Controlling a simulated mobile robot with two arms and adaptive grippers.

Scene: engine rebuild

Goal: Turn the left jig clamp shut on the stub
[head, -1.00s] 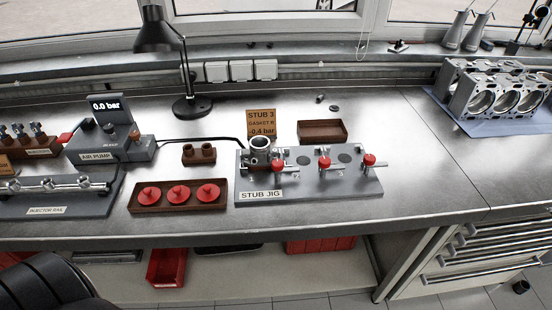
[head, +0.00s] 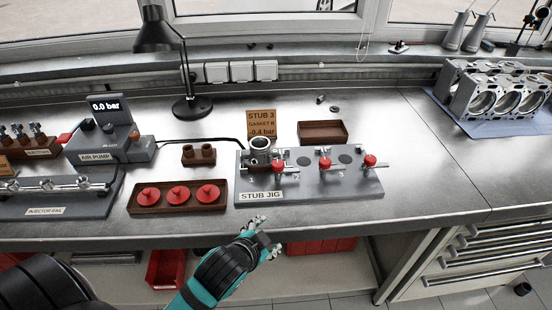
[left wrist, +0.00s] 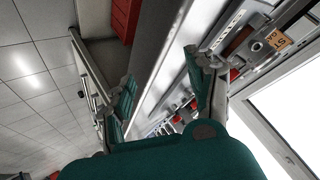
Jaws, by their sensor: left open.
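The grey stub jig (head: 330,187) lies on the bench, labelled STUB JIG. A metal stub (head: 260,150) stands upright at its left end. The left jig clamp (head: 278,168) has a red knob and sits just right of the stub; whether it touches the stub cannot be told. Two more red-knobbed clamps stand further right on the jig. My left gripper (head: 264,236) is in front of the bench edge, below and in front of the jig, apart from it. In the left wrist view the gripper (left wrist: 165,95) is open with nothing between its fingers. My right gripper is out of view.
A tray with red caps (head: 180,197) stands left of the jig, and an air pump (head: 108,140) further left. A card (head: 261,123) reading STUB 3 stands behind the stub. The bench right of the jig is clear up to the engine blocks (head: 500,95).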

